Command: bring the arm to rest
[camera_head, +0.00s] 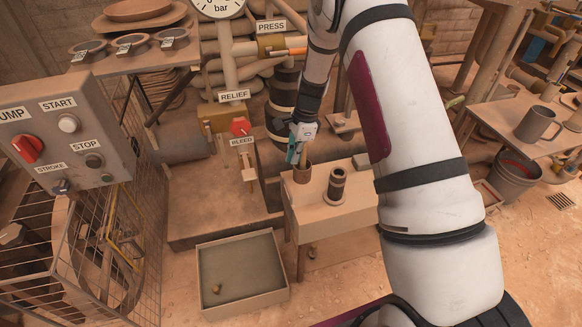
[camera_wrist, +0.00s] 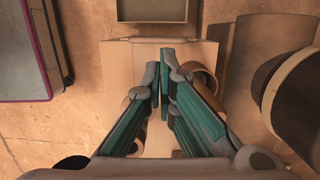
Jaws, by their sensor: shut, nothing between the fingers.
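My gripper (camera_head: 292,160) with teal fingers hangs pointing down over the back left part of a small pale stand (camera_head: 346,218). Its fingertips are close beside a brown cup (camera_head: 302,174); whether they touch it I cannot tell. In the wrist view my gripper (camera_wrist: 161,72) is shut and empty, its fingertips together over the stand top (camera_wrist: 118,75). A round brown rim (camera_wrist: 206,80) shows partly hidden behind the right finger. My white arm reaches down from the top and covers the right middle of the head view.
A dark ringed cylinder (camera_head: 337,184) stands on the stand. A shallow tray (camera_head: 243,268) lies on the floor. The red relief knob (camera_head: 240,127) and bleed lever (camera_head: 248,165) are left of my gripper. A control panel (camera_head: 62,138) is farther left. A mug (camera_head: 536,124) stands right.

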